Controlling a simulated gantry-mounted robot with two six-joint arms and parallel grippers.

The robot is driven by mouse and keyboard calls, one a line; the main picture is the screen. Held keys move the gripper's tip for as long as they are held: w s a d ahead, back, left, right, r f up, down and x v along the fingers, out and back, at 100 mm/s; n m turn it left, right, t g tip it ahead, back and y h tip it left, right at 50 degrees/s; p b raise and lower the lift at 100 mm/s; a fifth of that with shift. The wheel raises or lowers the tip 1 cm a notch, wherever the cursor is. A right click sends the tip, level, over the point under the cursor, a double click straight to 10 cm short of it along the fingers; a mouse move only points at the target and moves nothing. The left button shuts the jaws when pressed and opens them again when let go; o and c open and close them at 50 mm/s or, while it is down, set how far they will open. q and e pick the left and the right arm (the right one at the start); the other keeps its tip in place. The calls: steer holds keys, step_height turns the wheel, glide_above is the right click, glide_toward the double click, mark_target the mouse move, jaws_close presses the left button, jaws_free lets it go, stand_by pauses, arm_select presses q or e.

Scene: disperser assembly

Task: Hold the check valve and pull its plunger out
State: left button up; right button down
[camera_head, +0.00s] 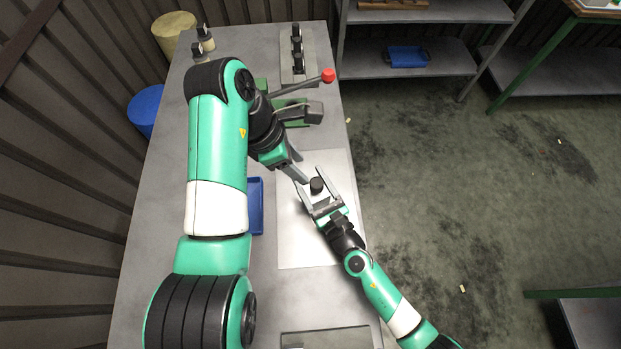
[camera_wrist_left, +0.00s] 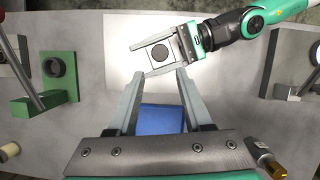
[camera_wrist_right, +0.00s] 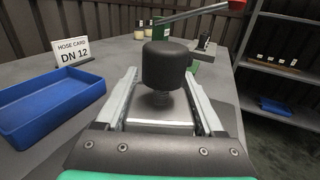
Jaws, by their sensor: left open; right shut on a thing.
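The check valve shows as a black round plunger cap (camera_head: 317,185) above a pale square body. In the right wrist view the cap (camera_wrist_right: 167,65) stands upright on a short dark stem, over the metal body (camera_wrist_right: 160,119) between the fingers. My right gripper (camera_head: 322,200) is shut on the body above the white mat. My left gripper (camera_head: 297,172) is open and empty, just up and left of the valve in the head view. In the left wrist view its fingertips (camera_wrist_left: 157,73) are apart, and the cap (camera_wrist_left: 159,52) lies just beyond them, not between them.
A white mat (camera_head: 290,240) lies on the grey bench. A blue tray (camera_head: 256,205) sits left of it. A "DN 12" card (camera_wrist_right: 75,52) stands beside the tray.

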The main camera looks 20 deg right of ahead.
arm_select(q)
steer(key=shift+o, duration=0.3)
steer(key=shift+o, duration=1.4)
steer(key=w+d+r+n+t+h, duration=0.1)
steer(key=w+d+r+t+h, duration=0.2)
steer(key=w+d+r+t, duration=0.1)
steer(key=shift+w+d+r, duration=0.7)
steer(key=shift+w+r, duration=0.25)
steer(key=shift+w, duration=0.3)
steer(key=w+d+r+n+t+h, duration=0.2)
steer(key=w+d+r+t+h, duration=0.2)
steer(key=r+h, duration=0.1)
steer(key=n+t+h, duration=0.2)
steer(key=n+t, duration=0.6)
glide_above(315, 190)
steer(key=w+a, duration=0.1)
steer(key=a, duration=0.2)
step_height(315, 190, down, 9)
steer(key=s+a+f+n+g+y, duration=0.15)
steer(key=s+a+f, duration=0.25)
steer(key=s+f, duration=0.7)
steer(key=shift+y, duration=0.35)
steer(key=x, duration=0.4)
steer(key=f+x, duration=0.1)
steer(key=x, duration=0.4)
steer(key=a+x, duration=0.1)
steer(key=x, duration=0.3)
steer(key=shift+w+d+f, duration=0.3)
steer(key=shift+w+f, duration=0.1)
steer(key=shift+w, duration=0.35)
